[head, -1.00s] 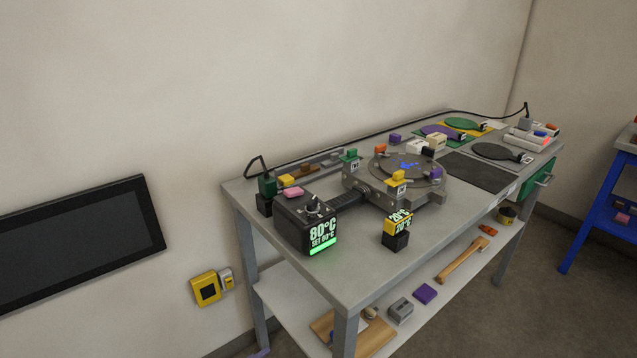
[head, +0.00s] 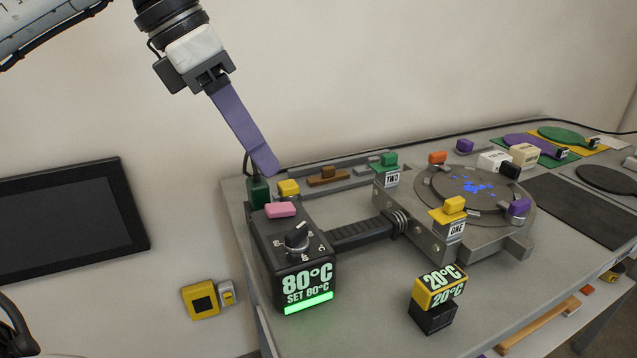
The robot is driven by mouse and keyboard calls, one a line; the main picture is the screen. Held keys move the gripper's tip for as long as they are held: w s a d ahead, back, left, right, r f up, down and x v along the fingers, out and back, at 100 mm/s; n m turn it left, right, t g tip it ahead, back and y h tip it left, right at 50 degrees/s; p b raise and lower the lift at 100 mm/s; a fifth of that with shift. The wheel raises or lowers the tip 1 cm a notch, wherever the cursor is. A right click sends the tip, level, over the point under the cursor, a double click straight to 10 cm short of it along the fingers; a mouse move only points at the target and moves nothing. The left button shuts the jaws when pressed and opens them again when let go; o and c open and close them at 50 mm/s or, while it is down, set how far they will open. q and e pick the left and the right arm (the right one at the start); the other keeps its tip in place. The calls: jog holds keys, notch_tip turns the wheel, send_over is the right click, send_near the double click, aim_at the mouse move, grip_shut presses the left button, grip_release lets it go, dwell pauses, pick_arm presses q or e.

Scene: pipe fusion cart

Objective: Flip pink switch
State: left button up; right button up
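The pink switch (head: 281,210) is a small rounded block on top of the black heater box (head: 277,246), behind its dial (head: 297,239). The front of the box reads 80°C, SET 80°C, above a lit green bar. My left gripper (head: 266,169) comes in from the upper left with its long purple fingers pointing down. They look shut, with no gap and nothing held between them. In the picture the tips are above and slightly left of the pink switch, apart from it. They overlap the wall just above the green plug block (head: 259,190). My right gripper is not in view.
A yellow block (head: 288,187) stands just behind the pink switch. A round heating plate (head: 474,188) on a grey frame joins the box on the right. A yellow and black 20°C display (head: 436,300) stands in front. The bench's front left is clear.

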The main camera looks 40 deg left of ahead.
aim_at(288, 206)
pick_arm(q)
jog(key=shift+y, duration=0.5)
jog(key=x, duration=0.5)
jog(key=b+x, duration=0.1)
jog(key=x, duration=0.2)
jog(key=shift+w+a+f, duration=0.1)
jog(key=shift+a+f, duration=0.25)
jog(key=shift+f, duration=0.05)
jog(key=shift+w+f, duration=0.15)
jog(key=shift+f, duration=0.1)
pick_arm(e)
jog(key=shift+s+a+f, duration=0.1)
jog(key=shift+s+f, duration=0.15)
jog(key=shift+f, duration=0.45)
